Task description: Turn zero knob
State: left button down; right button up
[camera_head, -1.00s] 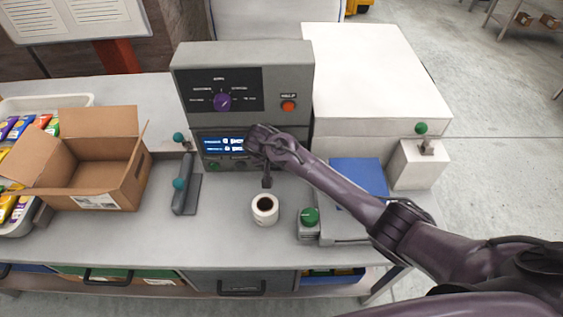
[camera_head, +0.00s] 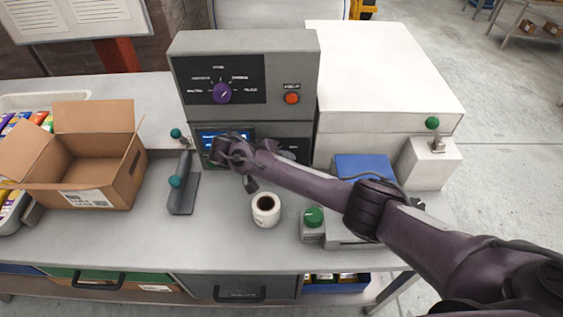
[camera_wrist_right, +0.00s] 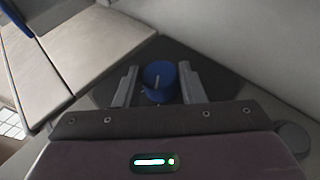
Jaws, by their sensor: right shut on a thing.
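My right gripper (camera_head: 222,152) is at the lower panel of the grey weigher console, in front of its lit blue screen (camera_head: 208,136). In the right wrist view a round blue knob (camera_wrist_right: 158,82) with a pale pointer line stands between the two fingers, and the gripper is shut on it. In the head view this knob is hidden behind my gripper. A purple selector knob (camera_head: 222,93) sits above on the black dial plate of the console (camera_head: 240,43). My left gripper is not in view.
A red button (camera_head: 292,98) is on the console's right. A white mug (camera_head: 266,211) of dark drink and a green-knobbed device (camera_head: 313,218) stand in front, below my arm. An open cardboard box (camera_head: 90,185) and a grey lever device (camera_head: 184,195) are to the left.

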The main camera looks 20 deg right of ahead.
dwell(0.3)
jog(key=o, duration=1)
jog(key=shift+a, duration=0.1)
jog(key=shift+a+r, duration=0.15)
jog(key=shift+a, duration=0.05)
jog(key=b+v, duration=0.1)
jog(key=v, duration=0.6)
jog(key=shift+s+r, duration=0.1)
jog(key=shift+r, duration=0.05)
